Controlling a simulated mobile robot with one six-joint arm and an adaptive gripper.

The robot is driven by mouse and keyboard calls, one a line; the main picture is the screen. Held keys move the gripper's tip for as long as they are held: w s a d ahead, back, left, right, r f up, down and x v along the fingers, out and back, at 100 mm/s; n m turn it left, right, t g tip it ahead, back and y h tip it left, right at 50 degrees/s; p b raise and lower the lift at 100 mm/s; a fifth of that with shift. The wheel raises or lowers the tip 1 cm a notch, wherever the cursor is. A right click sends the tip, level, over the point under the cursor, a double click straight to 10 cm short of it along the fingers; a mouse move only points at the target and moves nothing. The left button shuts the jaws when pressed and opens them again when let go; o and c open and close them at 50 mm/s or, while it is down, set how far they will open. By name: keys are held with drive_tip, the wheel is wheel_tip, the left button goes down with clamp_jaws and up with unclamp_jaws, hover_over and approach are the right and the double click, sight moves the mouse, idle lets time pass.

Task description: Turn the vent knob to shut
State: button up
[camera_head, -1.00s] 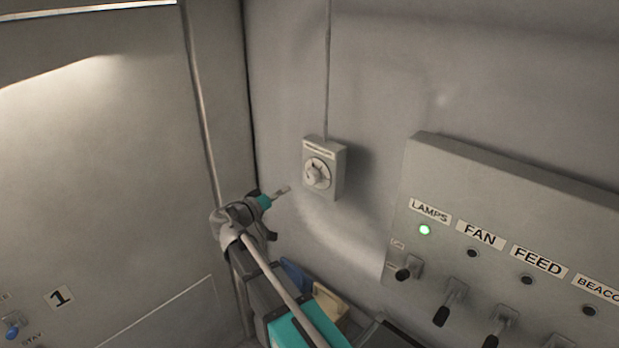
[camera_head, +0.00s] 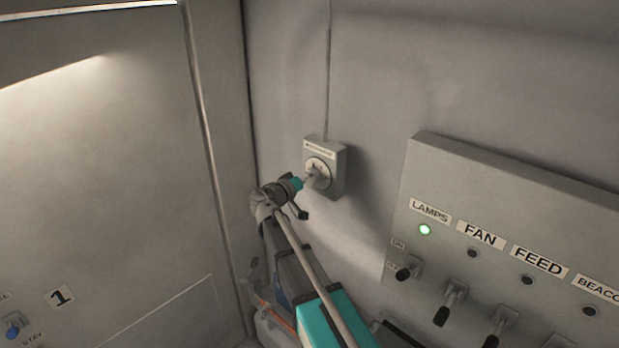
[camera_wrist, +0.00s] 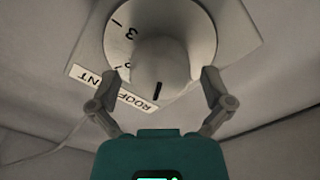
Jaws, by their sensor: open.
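The vent knob (camera_head: 320,172) is a round pale dial on a small grey box (camera_head: 338,172) on the wall. In the wrist view the knob (camera_wrist: 160,62) fills the upper middle, with a dark pointer line on its nose and numbers on the dial around it, a 3 readable. A label partly reading "ROOF" and "NT" shows below the dial, partly hidden. My gripper (camera_wrist: 160,95) is open, with one finger on either side of the knob's nose. In the head view my gripper (camera_head: 307,180) reaches the knob's front and hides part of it. Whether the fingers touch it I cannot tell.
A switch panel (camera_head: 500,220) with LAMPS, FAN, FEED and BEACON labels and several levers stands out from the wall at the right. A green light (camera_head: 425,229) glows under LAMPS. A conduit (camera_head: 328,70) runs up from the box. A door-like panel (camera_head: 110,150) is at the left.

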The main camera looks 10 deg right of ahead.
drive_tip(key=shift+d, duration=0.15)
drive_tip(key=shift+w, duration=0.1)
drive_tip(key=c, duration=1.1)
drive_tip(key=shift+o, duration=0.2)
drive_tip(key=shift+n, duration=0.3)
drive_tip(key=n, duration=0.5)
drive_tip(key=shift+n, duration=0.4)
drive_tip(key=n, duration=0.5)
drive_tip(key=shift+f+n, duration=0.15)
drive_tip(key=shift+n, duration=0.15)
